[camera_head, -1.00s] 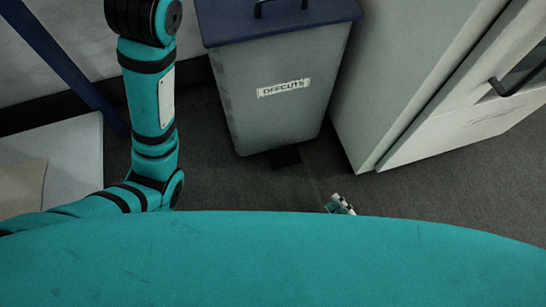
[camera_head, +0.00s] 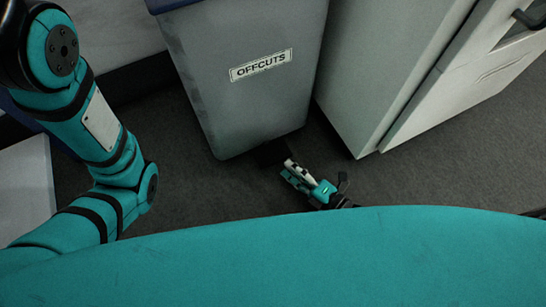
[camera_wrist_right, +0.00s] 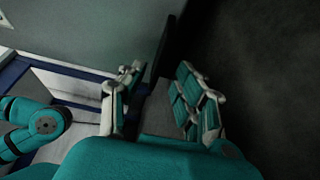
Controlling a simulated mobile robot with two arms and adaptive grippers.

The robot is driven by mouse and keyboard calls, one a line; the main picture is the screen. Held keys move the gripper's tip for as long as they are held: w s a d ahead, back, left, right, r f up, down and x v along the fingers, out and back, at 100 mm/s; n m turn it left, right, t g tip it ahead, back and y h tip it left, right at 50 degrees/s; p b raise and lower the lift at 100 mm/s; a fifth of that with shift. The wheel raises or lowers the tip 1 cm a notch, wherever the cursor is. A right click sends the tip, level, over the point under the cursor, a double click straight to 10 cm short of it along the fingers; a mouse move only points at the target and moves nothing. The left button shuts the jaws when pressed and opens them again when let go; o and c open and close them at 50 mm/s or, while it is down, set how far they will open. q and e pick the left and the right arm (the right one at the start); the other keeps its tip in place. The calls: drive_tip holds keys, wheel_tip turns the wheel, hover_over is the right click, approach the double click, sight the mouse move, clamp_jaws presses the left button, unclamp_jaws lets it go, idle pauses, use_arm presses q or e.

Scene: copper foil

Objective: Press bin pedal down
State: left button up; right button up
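The grey bin (camera_head: 245,85) with an OFFCUTS label stands at the top middle of the head view. A small dark pedal (camera_head: 271,152) sticks out at the foot of its front. My right gripper (camera_head: 291,172) is low over the floor, close in front of the pedal. In the right wrist view the fingers of this gripper (camera_wrist_right: 160,95) are apart with nothing held, and the dark pedal (camera_wrist_right: 165,48) shows beyond the gap between them. Contact with the pedal cannot be told. My left arm is at the left, and its gripper is out of view.
A pale cabinet (camera_head: 385,75) with a dark handle stands close to the bin's right side. A white panel (camera_head: 25,188) is at the left edge. The dark floor (camera_head: 220,188) in front of the bin is clear. My teal body covers the bottom of the head view.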

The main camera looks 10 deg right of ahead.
sight(273, 154)
drive_tip(key=b+x, duration=0.2)
drive_tip(key=x, duration=0.4)
drive_tip(key=shift+f+b, duration=0.15)
drive_tip(key=shift+b, duration=0.15)
drive_tip(key=shift+w+a, duration=0.35)
drive_tip(key=shift+w, duration=0.1)
clamp_jaws()
